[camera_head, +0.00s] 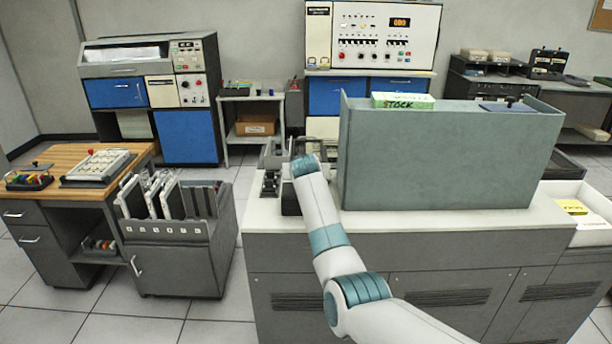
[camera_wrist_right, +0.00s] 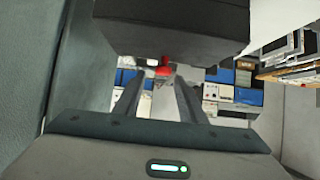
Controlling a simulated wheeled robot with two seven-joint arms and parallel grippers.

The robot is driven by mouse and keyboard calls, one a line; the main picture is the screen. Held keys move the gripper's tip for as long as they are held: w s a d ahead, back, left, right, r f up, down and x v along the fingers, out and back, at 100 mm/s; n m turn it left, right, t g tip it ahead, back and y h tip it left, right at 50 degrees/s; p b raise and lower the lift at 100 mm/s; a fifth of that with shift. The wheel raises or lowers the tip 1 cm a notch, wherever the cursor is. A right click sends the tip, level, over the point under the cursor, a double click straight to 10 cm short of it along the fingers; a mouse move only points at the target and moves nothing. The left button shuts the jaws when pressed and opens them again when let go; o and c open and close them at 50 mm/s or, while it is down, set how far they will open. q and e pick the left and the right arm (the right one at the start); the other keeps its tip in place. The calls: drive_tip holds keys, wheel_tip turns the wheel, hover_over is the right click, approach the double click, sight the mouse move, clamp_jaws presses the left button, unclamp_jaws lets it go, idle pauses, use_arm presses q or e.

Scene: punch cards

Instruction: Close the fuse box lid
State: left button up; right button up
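A dark grey box-like body (camera_wrist_right: 175,28) fills the top of the right wrist view, with a small red knob (camera_wrist_right: 163,71) below its lower edge. I cannot tell for sure whether it is the fuse box or its lid. My right gripper (camera_wrist_right: 158,86) is open, its two fingers apart with the red knob seen beyond and between their tips. Nothing is held. In the head view my right arm reaches to dark equipment (camera_head: 271,178) on the counter's left end; the arm hides part of it and the gripper. My left gripper is not in view.
A large grey-green cabinet (camera_head: 450,160) stands on the white-topped counter (camera_head: 470,222), close right of my right arm. It bears a green-and-white STOCK box (camera_head: 402,101). Left are a wooden desk (camera_head: 62,160) and a grey cart (camera_head: 175,255), with open floor between cart and counter.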

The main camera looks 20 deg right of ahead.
drive_tip(key=shift+a, duration=0.1)
drive_tip(key=shift+s+a+r, duration=0.15)
drive_tip(key=shift+s+a, duration=0.05)
drive_tip(key=shift+s, duration=0.45)
drive_tip(key=b+v, duration=0.5)
drive_tip(key=v, duration=1.1)
drive_tip(key=shift+r, duration=0.25)
drive_tip(key=shift+w+d, duration=0.1)
drive_tip(key=shift+w, duration=0.05)
